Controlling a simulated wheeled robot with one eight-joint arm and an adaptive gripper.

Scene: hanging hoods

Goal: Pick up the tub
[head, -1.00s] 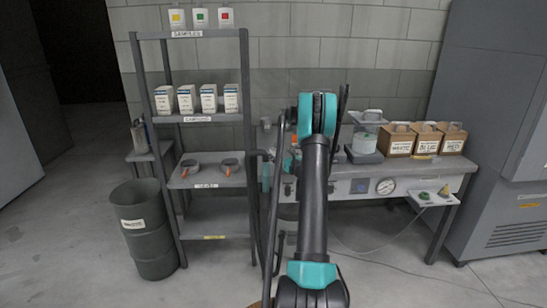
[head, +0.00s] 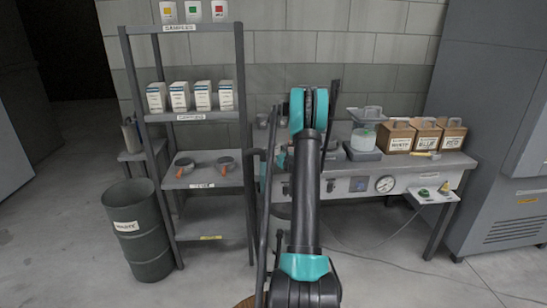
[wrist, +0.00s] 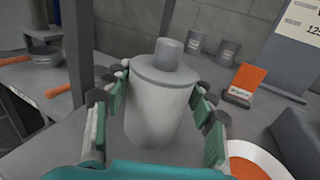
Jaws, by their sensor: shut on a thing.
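The tub (wrist: 160,103) is a pale grey-white cylinder with a lid and a thick round knob, upright in the middle of the wrist view. My gripper (wrist: 161,92) has its green-padded fingers on both sides of it and is shut on it. The tub's base sits low between the fingers; I cannot tell if it touches the grey surface. In the head view my arm hides the gripper and the held tub.
Grey cups (wrist: 198,44) and an orange card (wrist: 248,82) stand behind the tub. A white-rimmed orange dish (wrist: 258,160) is close at right. In the head view, the shelf rack (head: 242,110) stands left of my arm; labelled boxes (head: 398,137) sit on the bench at right.

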